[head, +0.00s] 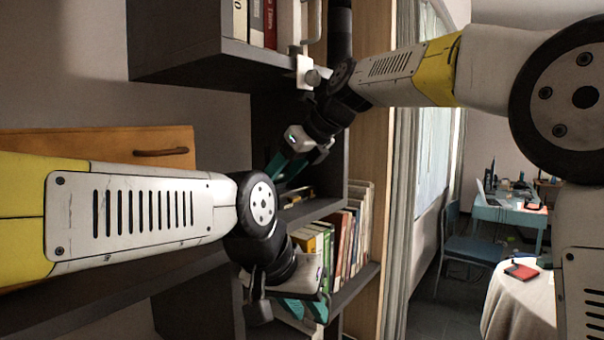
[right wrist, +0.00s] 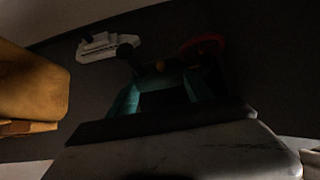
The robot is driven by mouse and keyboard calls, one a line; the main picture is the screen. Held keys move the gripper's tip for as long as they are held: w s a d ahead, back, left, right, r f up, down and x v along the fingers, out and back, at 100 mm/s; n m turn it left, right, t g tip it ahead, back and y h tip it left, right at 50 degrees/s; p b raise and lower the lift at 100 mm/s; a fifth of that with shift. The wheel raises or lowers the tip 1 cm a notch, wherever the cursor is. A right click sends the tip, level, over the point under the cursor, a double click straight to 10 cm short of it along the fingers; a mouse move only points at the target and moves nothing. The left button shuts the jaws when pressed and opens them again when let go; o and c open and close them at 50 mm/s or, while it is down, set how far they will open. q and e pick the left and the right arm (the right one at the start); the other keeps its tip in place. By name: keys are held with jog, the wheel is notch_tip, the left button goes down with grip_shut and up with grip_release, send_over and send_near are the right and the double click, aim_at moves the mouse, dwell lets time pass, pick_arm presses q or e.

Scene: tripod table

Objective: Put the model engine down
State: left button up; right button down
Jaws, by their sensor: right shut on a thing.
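The model engine (right wrist: 160,66) shows dimly in the right wrist view, with a small orange part, a dark round part and a red wheel-like part (right wrist: 203,44). My right gripper (right wrist: 160,86), with teal fingers, is shut on it. In the head view my right gripper (head: 280,170) is at the dark shelf unit, and a gold-coloured piece (head: 298,196) shows just below it. Most of the engine is hidden there by the gripper. My left gripper (head: 304,310) is lower, in front of the book shelf. Its teal fingers are partly hidden and its opening is unclear.
The dark shelf unit (head: 180,68) has books on its upper board and a row of books (head: 345,240) on a lower one. A wooden drawer front (head: 120,150) stands at left. A pale model (right wrist: 108,46) lies near the engine. A round table (head: 520,300) is at right.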

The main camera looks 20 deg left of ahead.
jog(key=shift+c, duration=2.1)
grip_release()
jog(key=shift+d+r, duration=0.2)
jog(key=shift+r, duration=0.1)
jog(key=s+d+f+n+t+h, duration=0.1)
jog(key=s+d+f+n, duration=0.15)
jog(key=d, duration=0.65)
jog(key=s+d+f+n+h, duration=0.1)
jog(key=s+d+f+n, duration=0.2)
jog(key=d, duration=0.6)
jog(key=s+d+f+n+t+h, duration=0.1)
jog(key=s+d+f+n, duration=0.2)
jog(key=d, duration=0.6)
jog(key=s+d+f+n+t+h, duration=0.1)
jog(key=s+d+f+n+h, duration=0.2)
jog(key=s+d+f+n, duration=0.5)
jog(key=d+f+n, duration=0.3)
jog(key=d+n, duration=0.1)
jog(key=n, duration=0.2)
jog(key=shift+s+d, duration=0.15)
jog(key=shift+s, duration=0.25)
jog(key=shift+r, duration=0.1)
